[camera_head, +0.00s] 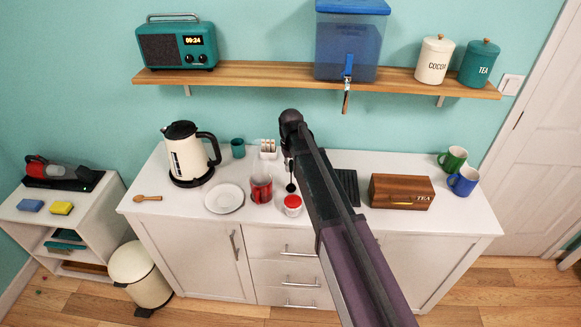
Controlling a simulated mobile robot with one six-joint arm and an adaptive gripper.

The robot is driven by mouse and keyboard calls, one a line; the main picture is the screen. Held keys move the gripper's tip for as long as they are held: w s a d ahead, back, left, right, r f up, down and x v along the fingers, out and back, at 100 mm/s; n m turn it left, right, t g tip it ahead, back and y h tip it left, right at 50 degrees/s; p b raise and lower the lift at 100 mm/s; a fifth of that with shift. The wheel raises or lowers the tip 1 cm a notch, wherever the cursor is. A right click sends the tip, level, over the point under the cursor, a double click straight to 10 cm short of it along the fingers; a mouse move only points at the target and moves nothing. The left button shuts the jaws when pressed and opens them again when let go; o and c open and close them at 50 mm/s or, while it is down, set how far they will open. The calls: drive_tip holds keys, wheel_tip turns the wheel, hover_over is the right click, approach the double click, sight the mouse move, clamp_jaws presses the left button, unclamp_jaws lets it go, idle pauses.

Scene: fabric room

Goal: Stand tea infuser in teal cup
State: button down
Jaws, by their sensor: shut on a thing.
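The teal cup (238,148) stands upright at the back of the white counter, just right of the kettle. My gripper (289,158) hangs down from the end of my arm, to the right of the cup and apart from it. It is small here and partly hidden by my arm. It is shut on a thin upright thing with a dark rounded lower end, which looks like the tea infuser (291,187). I cannot tell clearly how high its lower end is above the counter.
Near the gripper are a small rack (268,148), a red container (261,188) and a red-lidded jar (293,204). A cream kettle (187,154), white plate (224,198) and wooden spoon (148,198) lie left. A tea box (401,190) and two mugs (453,159) are right. A dispenser (348,45) overhangs.

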drive_tip(key=shift+f, duration=0.15)
drive_tip(key=c, duration=0.6)
unclamp_jaws()
drive_tip(key=shift+c, duration=0.2)
drive_tip(key=shift+r, duration=0.2)
wheel_tip(320, 180, up, 12)
drive_tip(key=p, duration=1.2)
drive_tip(key=s+d+m, duration=0.4)
drive_tip(key=s+d, duration=1.6)
drive_tip(key=s, duration=0.3)
drive_tip(key=shift+s+d, duration=0.15)
drive_tip(key=shift+d, duration=0.2)
